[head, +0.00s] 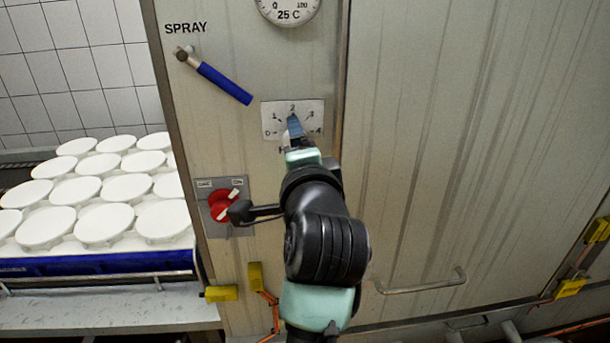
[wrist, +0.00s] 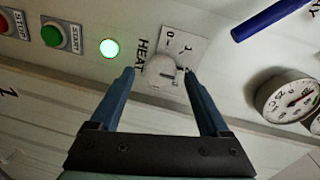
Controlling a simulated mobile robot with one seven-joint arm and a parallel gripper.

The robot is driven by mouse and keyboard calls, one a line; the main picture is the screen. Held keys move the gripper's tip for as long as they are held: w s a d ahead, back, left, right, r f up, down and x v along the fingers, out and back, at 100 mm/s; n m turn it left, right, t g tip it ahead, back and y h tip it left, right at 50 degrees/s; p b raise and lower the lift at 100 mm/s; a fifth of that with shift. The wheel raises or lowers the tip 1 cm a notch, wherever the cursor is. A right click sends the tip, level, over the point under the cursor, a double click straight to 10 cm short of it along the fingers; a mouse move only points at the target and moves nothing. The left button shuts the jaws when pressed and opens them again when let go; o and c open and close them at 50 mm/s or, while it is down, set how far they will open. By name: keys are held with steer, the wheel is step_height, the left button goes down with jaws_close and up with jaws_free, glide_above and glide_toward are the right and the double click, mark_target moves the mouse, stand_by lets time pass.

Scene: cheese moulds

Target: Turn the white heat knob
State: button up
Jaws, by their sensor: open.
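The white heat knob (wrist: 163,74) sits on a pale scale plate beside the word HEAT in the wrist view. My gripper (wrist: 159,72) is open, with its blue fingertips on either side of the knob, one left and one right. I cannot tell whether the fingers touch it. In the head view my gripper (head: 294,123) is in front of the lower middle of the scale plate (head: 273,107), marked 0 to 4, and hides the knob there. The knob's exact setting is not clear.
A blue SPRAY lever (head: 224,83) is up and left of the plate, and a red rotary switch (head: 222,204) is below left. A temperature dial (head: 289,8) is above. White moulds (head: 103,225) stand at left. A green lamp (wrist: 110,48) is lit near the buttons.

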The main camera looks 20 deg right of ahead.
steer(key=f+b+v, duration=0.1)
steer(key=b+v, duration=0.1)
steer(key=v, duration=0.8)
steer(key=shift+r, duration=0.45)
steer(key=s+a+r+n+t+y, duration=0.2)
steer(key=s+a+r+n+t, duration=0.2)
steer(key=a+r+n, duration=0.3)
steer(key=s+a+r+n+t+y, duration=0.2)
steer(key=s+a+r+n+t, duration=0.3)
steer(key=r+n, duration=0.7)
steer(key=a+r+t, duration=0.2)
steer(key=a, duration=0.1)
steer(key=shift+a+r+y, duration=0.25)
steer(key=shift+r+y, duration=0.05)
steer(key=shift+r, duration=0.1)
stand_by(4.0)
